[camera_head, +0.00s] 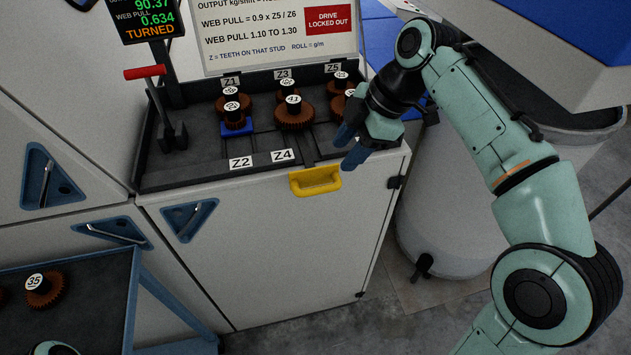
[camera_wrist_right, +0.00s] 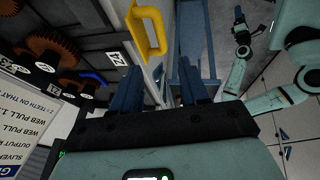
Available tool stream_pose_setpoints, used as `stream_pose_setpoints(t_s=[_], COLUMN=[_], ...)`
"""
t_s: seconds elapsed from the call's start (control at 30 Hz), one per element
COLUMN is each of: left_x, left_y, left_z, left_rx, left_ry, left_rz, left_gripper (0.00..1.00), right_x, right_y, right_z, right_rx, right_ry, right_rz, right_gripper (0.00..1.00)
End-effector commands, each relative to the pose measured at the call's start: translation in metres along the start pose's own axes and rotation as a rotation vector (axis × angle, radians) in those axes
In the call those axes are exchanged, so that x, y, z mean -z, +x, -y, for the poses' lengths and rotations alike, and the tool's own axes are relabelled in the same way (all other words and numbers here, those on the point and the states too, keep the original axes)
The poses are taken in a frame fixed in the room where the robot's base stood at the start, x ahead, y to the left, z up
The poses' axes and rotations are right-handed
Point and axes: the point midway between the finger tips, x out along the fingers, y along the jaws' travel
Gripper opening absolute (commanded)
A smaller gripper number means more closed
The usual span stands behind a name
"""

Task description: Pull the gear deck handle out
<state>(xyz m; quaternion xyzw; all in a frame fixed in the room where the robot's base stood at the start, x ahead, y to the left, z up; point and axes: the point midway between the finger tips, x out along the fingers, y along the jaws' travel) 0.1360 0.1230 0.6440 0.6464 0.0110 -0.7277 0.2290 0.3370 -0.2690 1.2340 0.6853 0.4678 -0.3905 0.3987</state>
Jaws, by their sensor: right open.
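The yellow gear deck handle (camera_head: 315,181) is a U-shaped grip on the front edge of the dark gear deck (camera_head: 200,175). It also shows at the top of the right wrist view (camera_wrist_right: 161,35). My right gripper (camera_head: 350,145) is open and empty, above and to the right of the handle, close to the deck's front right corner. In the right wrist view its two blue fingers (camera_wrist_right: 160,88) stand apart, with the handle beyond their tips and no contact visible. A small teal piece of my left arm shows at the bottom left; its fingers are not clear.
Brown gears (camera_head: 293,114) stand on the deck among the Z labels. A red-handled lever (camera_head: 145,72) is at the deck's left. A blue-framed trolley (camera_head: 131,300) carrying a gear (camera_head: 44,289) stands lower left. A grey drum (camera_head: 450,220) is right of the cabinet. Floor before the cabinet is clear.

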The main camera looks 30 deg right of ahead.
Motion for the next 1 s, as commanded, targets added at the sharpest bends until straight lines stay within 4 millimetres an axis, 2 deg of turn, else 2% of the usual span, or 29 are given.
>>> stream_pose_setpoints(t_s=[0.03, 0.3, 0.5, 0.7, 0.97, 1.0], left_x=[-0.003, -0.010, -0.012, -0.012, -0.012, -0.012], left_y=[0.006, 0.019, 0.023, 0.025, 0.024, 0.024], left_z=[0.003, 0.010, 0.013, 0.013, 0.013, 0.013], left_rx=[0.001, 0.005, 0.006, 0.006, 0.006, 0.006], left_ry=[-0.001, -0.005, -0.006, -0.007, -0.007, -0.006], left_rz=[0.005, 0.014, 0.017, 0.018, 0.017, 0.017], left_gripper=[0.68, 0.68, 0.68, 0.68, 0.68, 0.68], right_x=[-0.002, -0.002, -0.001, -0.001, 0.000, 0.000], right_y=[0.013, 0.071, 0.102, 0.115, 0.117, 0.117], right_z=[0.002, 0.002, 0.001, 0.001, 0.000, 0.000], right_rx=[0.007, 0.007, 0.005, 0.002, 0.001, 0.001], right_ry=[0.001, 0.001, 0.002, 0.002, 0.001, 0.001], right_rz=[0.001, 0.001, 0.001, 0.000, 0.000, 0.000], right_gripper=[0.44, 0.44, 0.44, 0.44, 0.44, 0.41])
